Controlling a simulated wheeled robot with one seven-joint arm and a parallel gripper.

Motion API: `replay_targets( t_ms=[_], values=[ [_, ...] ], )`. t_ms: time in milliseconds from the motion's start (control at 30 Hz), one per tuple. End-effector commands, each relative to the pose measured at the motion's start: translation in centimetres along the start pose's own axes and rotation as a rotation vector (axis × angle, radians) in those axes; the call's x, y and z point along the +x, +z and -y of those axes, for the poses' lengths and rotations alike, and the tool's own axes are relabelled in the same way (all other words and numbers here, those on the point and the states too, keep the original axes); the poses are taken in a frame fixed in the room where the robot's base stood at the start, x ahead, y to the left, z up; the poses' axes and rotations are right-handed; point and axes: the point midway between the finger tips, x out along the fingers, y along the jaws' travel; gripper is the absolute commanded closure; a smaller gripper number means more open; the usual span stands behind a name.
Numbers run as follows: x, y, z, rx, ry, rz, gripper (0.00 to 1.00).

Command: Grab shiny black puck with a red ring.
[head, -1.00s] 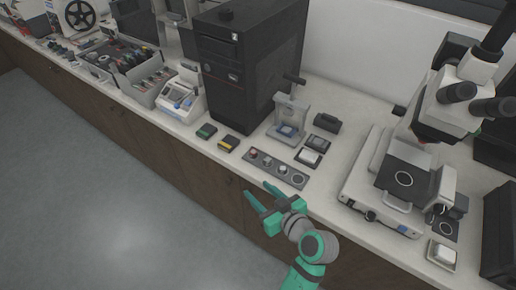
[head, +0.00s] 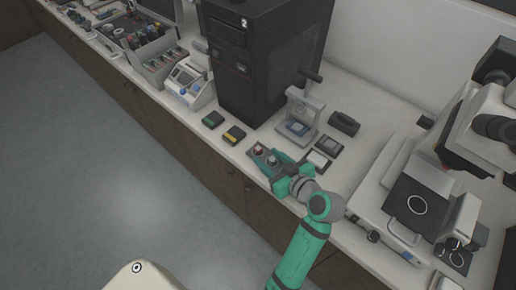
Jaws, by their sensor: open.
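A small grey holder strip with several round pucks lies near the front edge of the bench, mostly hidden by my gripper. A puck with a reddish top (head: 258,149) shows at its left end, and another small puck (head: 272,159) shows beside it. They are too small to tell for sure which is shiny black with a red ring. My teal gripper (head: 263,158) is open and low over the left part of the strip, its fingers pointing up-left. I cannot tell whether a puck lies between the fingers or whether they touch one.
A tall black machine (head: 262,65) stands behind. A small press stand (head: 303,112) and dark boxes are to the right of it. A green-topped box (head: 212,119) and a yellow-marked box (head: 234,135) lie left of the strip. A microscope (head: 440,170) fills the right side.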

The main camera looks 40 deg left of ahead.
Motion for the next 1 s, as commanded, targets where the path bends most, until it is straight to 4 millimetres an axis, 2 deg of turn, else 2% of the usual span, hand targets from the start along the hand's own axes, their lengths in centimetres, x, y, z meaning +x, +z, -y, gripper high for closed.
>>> replay_targets(
  t_ms=[233,500,833,867,1000],
  values=[
    [1.9,0.0,0.0,-0.003,-0.004,0.001,0.55],
    [5.5,0.0,-0.4,-0.004,-0.006,0.001,0.55],
    [6.2,0.0,-0.4,-0.003,-0.005,0.0,0.55],
    [6.2,0.0,-0.4,-0.003,-0.005,0.0,0.6],
    [6.2,0.0,-0.4,-0.003,-0.005,0.0,0.93]
  ],
)
